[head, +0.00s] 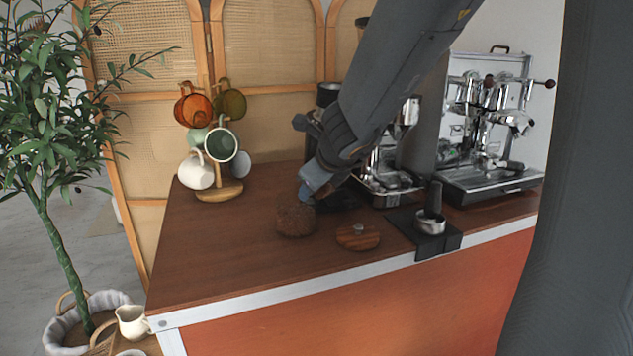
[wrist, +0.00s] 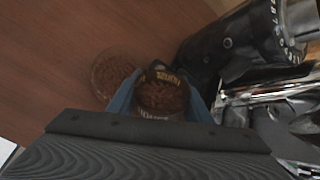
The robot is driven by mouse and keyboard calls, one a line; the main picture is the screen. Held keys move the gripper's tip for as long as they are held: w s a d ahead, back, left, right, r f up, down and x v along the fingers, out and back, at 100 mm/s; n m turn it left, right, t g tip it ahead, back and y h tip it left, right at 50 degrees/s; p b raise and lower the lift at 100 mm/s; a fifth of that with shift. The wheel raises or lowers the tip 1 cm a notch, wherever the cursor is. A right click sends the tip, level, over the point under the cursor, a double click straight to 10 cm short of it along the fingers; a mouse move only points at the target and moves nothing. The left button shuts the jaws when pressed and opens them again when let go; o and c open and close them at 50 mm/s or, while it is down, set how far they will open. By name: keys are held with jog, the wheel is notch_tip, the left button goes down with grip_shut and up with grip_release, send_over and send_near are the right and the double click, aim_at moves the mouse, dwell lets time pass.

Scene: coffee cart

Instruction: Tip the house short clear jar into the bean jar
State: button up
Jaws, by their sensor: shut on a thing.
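My gripper (wrist: 160,100) is shut on the short clear jar (wrist: 160,96), with a blue finger on each side. Dark brown contents and pale lettering show on this jar in the wrist view. The bean jar (head: 296,218), clear and filled with brown beans, stands on the wooden counter. In the wrist view the bean jar (wrist: 110,76) is just left of the held jar, partly covered by a finger. In the head view my gripper (head: 308,190) is right by the bean jar's upper right side. The held jar is hidden or cannot be made out there.
A round wooden lid (head: 358,237) lies right of the bean jar. A grinder and espresso machine (head: 490,130) are at the back right. A mug tree (head: 219,190) stands at left. The counter's front left is clear.

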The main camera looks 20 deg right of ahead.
jog(key=shift+w+a+f+n+g+h+p, duration=0.25)
jog(key=shift+a+f+n+g+h+p, duration=0.25)
jog(key=shift+p, duration=1.85)
jog(key=shift+a+f+h+p, duration=0.1)
jog(key=shift+h+p, duration=0.4)
jog(key=shift+p, duration=0.7)
jog(key=shift+s+g+h+p, duration=0.15)
jog(key=shift+g+h+p, duration=0.2)
jog(key=shift+p, duration=0.85)
jog(key=shift+d+r+n+h+p, duration=0.2)
jog(key=shift+r+n+h+p, duration=0.15)
jog(key=shift+p, duration=1.05)
jog(key=shift+d+r+n+g+h+p, duration=0.15)
jog(key=shift+n+g+h+p, duration=0.25)
jog(key=shift+p, duration=1.75)
jog(key=shift+a+r+n+g+h+p, duration=0.15)
jog(key=shift+g+h+p, duration=0.3)
jog(key=shift+p, duration=1.65)
